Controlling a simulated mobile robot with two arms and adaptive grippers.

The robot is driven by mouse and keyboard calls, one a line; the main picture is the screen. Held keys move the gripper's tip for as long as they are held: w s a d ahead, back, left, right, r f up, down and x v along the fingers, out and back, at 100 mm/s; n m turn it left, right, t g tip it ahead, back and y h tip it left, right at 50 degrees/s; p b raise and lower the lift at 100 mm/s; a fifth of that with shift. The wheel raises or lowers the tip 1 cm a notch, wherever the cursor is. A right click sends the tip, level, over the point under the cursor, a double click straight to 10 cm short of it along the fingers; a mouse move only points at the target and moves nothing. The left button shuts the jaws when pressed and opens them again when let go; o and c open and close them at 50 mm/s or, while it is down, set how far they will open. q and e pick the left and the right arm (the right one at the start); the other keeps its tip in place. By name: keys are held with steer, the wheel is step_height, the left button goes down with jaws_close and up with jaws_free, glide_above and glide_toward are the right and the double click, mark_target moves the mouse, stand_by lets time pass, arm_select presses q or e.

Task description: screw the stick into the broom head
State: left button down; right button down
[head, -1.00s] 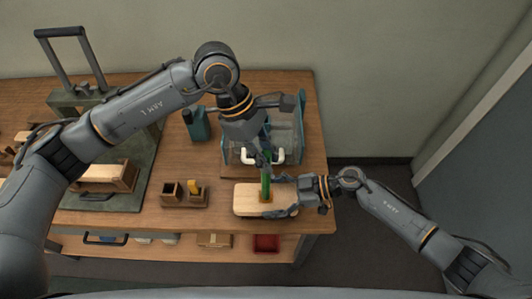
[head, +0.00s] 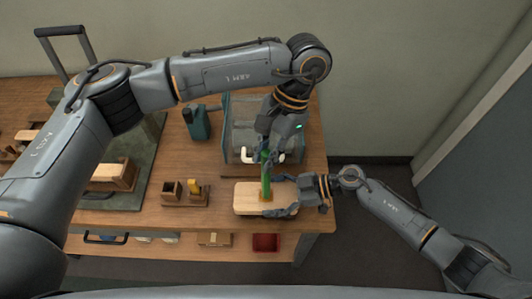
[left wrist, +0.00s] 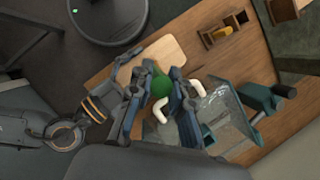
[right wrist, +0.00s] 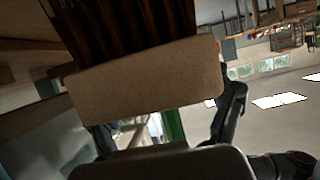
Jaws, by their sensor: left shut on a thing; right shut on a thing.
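The broom head (head: 248,196) is a pale wooden block lying near the front right of the workbench. The green stick (head: 266,183) stands about upright at the block's right part, its lower end at an orange-yellow collar. My right gripper (head: 290,203) is shut on the right end of the broom head. In the right wrist view the block (right wrist: 145,90) shows with dark bristles. Thread engagement is hidden.
A clear-sided machine (head: 235,125) with white curved handles stands right behind the stick. A green mat (head: 128,197) lies farther left.

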arm_select(q)
steer(key=m+t, duration=0.1)
steer(key=m, duration=0.2)
steer(key=shift+y, duration=0.3)
steer(key=c, duration=1.2)
jaws_free()
steer(key=shift+r, duration=2.25)
steer(key=shift+o, duration=0.3)
